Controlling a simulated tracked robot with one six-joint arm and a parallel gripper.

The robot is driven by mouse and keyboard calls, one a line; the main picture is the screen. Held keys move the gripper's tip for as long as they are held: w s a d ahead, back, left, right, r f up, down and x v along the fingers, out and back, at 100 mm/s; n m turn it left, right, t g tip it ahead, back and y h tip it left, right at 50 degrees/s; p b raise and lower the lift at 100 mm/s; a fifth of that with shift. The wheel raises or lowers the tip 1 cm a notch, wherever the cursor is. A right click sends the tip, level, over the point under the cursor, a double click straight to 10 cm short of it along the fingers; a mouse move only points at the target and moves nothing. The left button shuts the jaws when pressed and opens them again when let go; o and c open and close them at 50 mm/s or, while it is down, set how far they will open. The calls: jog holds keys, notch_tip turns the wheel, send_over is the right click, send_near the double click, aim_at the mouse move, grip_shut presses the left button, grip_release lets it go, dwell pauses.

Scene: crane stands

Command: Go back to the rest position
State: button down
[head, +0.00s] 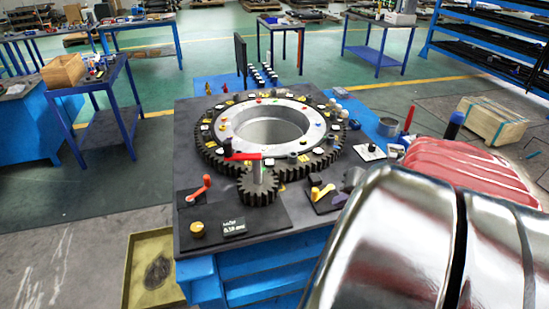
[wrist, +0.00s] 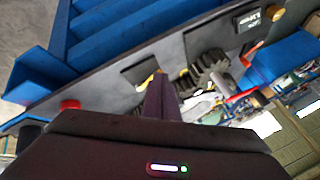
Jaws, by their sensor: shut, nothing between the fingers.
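My gripper (wrist: 160,82) shows in the wrist view as dark purple fingers held together, with nothing between them. They point toward the grey work plate (wrist: 105,75) of the stand. In the head view a small purple part of my gripper (head: 352,178) shows at the plate's right front, partly hidden by my shiny arm. The large toothed ring (head: 215,154) lies on the plate with several small items on it. A small pinion gear (head: 258,189) stands at its front, with a red lever (head: 243,156) above it. I cannot tell whether the gripper touches anything.
An orange handle (head: 199,187) and a yellow knob (head: 197,229) are at the plate's front left. Blue tables stand to the left, with an open box (head: 63,70) on one. A wooden crate (head: 491,120) is on the floor at right. Green floor behind is partly clear.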

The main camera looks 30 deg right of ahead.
jog(key=shift+s+a+r, duration=0.15)
jog(key=shift+s+r, duration=0.1)
jog(key=shift+r, duration=0.1)
dwell(0.3)
jog(key=w+a+n+g, duration=0.25)
jog(key=w+a, duration=0.35)
jog(key=a, duration=0.5)
jog(key=s+a+r+n, duration=0.2)
jog(key=s+a+n, duration=0.1)
jog(key=a, duration=0.5)
jog(key=s+a+r+n, duration=0.3)
jog(key=a+n, duration=0.1)
jog(key=a, duration=0.5)
jog(key=shift+a+t, duration=0.2)
jog(key=shift+t, duration=0.15)
jog(key=shift+s, duration=0.15)
